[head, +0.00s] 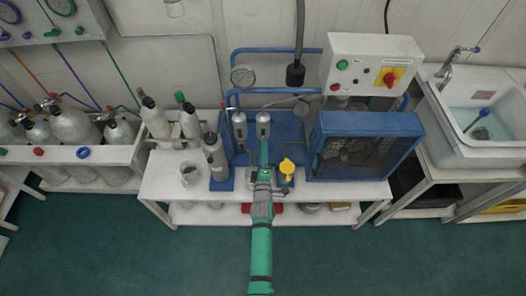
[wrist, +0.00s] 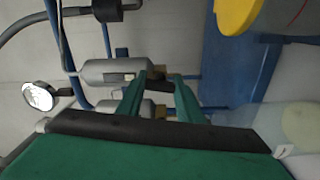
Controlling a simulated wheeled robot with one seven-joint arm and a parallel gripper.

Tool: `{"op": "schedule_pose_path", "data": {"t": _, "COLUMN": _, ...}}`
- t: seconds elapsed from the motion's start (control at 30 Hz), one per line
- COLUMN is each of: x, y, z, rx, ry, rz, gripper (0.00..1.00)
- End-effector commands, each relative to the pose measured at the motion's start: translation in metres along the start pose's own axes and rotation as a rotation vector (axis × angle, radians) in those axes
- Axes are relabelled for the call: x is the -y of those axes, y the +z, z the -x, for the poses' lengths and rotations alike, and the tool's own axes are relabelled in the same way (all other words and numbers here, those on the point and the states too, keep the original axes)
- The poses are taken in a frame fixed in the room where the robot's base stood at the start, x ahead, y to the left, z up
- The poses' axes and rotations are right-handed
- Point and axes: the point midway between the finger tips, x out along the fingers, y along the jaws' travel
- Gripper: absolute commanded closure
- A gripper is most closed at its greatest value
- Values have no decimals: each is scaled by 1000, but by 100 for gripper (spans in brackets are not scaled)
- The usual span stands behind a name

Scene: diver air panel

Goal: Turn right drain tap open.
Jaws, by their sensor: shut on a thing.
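Two grey filter cylinders hang side by side above the bench, the left one (head: 239,125) and the right one (head: 263,122). In the wrist view, which is turned sideways, the right cylinder (wrist: 112,72) lies above the left one (wrist: 128,108). A small dark and brass-coloured right drain tap (wrist: 156,75) is at the right cylinder's lower end. My gripper (head: 264,150) reaches up from the front to just below this cylinder. In the wrist view its green fingers (wrist: 159,84) are closed around the tap. The fingers partly hide the tap, and its handle angle cannot be told.
A yellow-topped part (head: 287,167) stands close to the right of my gripper. A blue boxed unit (head: 365,122) stands further right. A dark grey bottle (head: 215,155) and a white mug (head: 189,172) are to the left. Blue pipes and a gauge (head: 242,75) are behind.

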Motion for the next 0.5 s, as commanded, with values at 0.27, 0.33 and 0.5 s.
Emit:
{"op": "schedule_pose_path", "data": {"t": 0.27, "x": 1, "y": 0, "z": 0, "rx": 0, "ry": -1, "rz": 16, "gripper": 90}}
{"op": "schedule_pose_path", "data": {"t": 0.33, "x": 1, "y": 0, "z": 0, "rx": 0, "ry": -1, "rz": 15, "gripper": 90}}
{"op": "schedule_pose_path", "data": {"t": 0.5, "x": 1, "y": 0, "z": 0, "rx": 0, "ry": -1, "rz": 15, "gripper": 62}}
